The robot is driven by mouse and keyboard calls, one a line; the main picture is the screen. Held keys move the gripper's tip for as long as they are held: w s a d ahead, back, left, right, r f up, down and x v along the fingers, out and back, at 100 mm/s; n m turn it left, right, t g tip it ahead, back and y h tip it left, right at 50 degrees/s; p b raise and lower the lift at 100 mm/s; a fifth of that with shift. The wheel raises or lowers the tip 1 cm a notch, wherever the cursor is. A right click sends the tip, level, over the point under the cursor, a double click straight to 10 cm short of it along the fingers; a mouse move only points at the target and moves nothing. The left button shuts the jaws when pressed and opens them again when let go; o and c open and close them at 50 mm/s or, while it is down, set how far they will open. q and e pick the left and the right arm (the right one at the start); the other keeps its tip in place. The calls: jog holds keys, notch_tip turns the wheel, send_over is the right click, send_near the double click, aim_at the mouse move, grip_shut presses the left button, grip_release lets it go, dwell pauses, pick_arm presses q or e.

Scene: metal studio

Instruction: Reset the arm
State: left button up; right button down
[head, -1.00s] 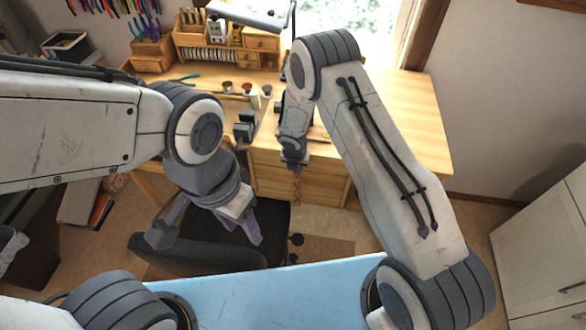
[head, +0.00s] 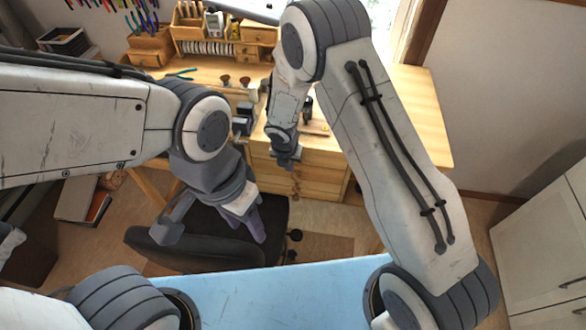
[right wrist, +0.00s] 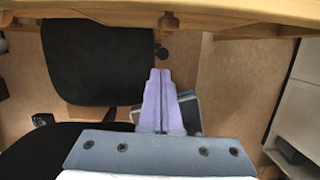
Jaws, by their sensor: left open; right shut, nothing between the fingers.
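My left gripper (head: 208,236) hangs in the head view, over the dark office chair. Its two fingers are spread wide apart with nothing between them. My right arm is bent, with its elbow high and its forearm pointing down in front of the desk. The right gripper (head: 286,158) is small and partly hidden at the forearm's end. In the right wrist view its two lilac fingers (right wrist: 160,82) lie together, shut and empty.
A wooden desk (head: 420,125) with drawers, pliers and small cups stands ahead. The black chair (head: 200,248) is in front of it; its seat (right wrist: 98,62) shows in the right wrist view. A light blue surface (head: 280,295) lies near me. A white cabinet (head: 545,235) stands at right.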

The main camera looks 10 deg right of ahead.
jog(key=v, duration=0.5)
jog(key=shift+s+d, duration=0.15)
jog(key=shift+d, duration=0.15)
jog(key=s+a+r+m+b, duration=0.1)
jog(key=s+r+m+b, duration=0.2)
jog(key=s+r+m, duration=0.75)
jog(key=s+r+m+g+y+b, duration=0.2)
jog(key=s+r+m+b, duration=0.1)
jog(key=s+m, duration=1.1)
jog(key=s+d+r, duration=0.1)
jog(key=s, duration=0.2)
jog(key=shift+s+g, duration=0.3)
jog(key=shift+s, duration=0.1)
